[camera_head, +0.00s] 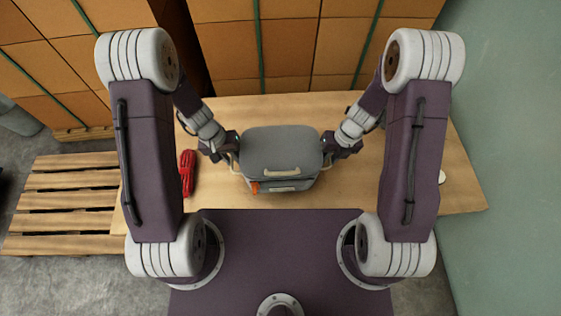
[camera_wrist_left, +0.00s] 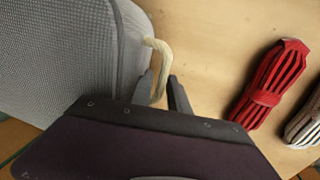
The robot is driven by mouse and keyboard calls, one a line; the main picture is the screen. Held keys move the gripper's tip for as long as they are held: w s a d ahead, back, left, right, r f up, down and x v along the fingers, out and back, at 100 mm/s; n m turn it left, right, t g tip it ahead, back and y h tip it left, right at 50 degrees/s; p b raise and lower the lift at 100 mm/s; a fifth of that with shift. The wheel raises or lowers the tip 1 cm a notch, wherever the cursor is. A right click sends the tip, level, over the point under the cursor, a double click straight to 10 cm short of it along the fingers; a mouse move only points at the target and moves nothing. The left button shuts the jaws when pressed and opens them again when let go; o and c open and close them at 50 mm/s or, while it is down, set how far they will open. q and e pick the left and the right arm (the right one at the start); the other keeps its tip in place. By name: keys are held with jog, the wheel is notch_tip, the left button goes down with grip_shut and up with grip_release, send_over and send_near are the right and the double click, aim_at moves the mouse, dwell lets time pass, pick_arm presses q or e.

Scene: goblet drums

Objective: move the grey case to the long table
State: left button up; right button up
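The grey case (camera_head: 281,150) is at the middle of the wooden table (camera_head: 350,192), with a cream front handle, an orange tag and rope side handles. I cannot tell whether its bottom touches the table. My left gripper (camera_head: 231,152) is at its left side. In the left wrist view the rope handle (camera_wrist_left: 160,62) of the case (camera_wrist_left: 60,60) passes between the left gripper's fingers (camera_wrist_left: 162,90), with a small gap visible beside it. My right gripper (camera_head: 327,146) is at the case's right side; its fingers are too small to read.
A red ribbed bundle (camera_head: 187,172) lies left of the case; a pale ribbed one (camera_wrist_left: 305,122) is beside it in the wrist view. A small white item (camera_head: 441,177) is at the table's right. Stacked boxes (camera_head: 285,45) stand behind, a pallet (camera_head: 65,205) left, a wall (camera_head: 510,130) right.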

pick_arm(q)
grip_shut()
pick_arm(e)
grip_shut()
pick_arm(q)
jog(key=shift+r, duration=0.1)
pick_arm(e)
jog(key=shift+r, duration=0.15)
dwell(0.9)
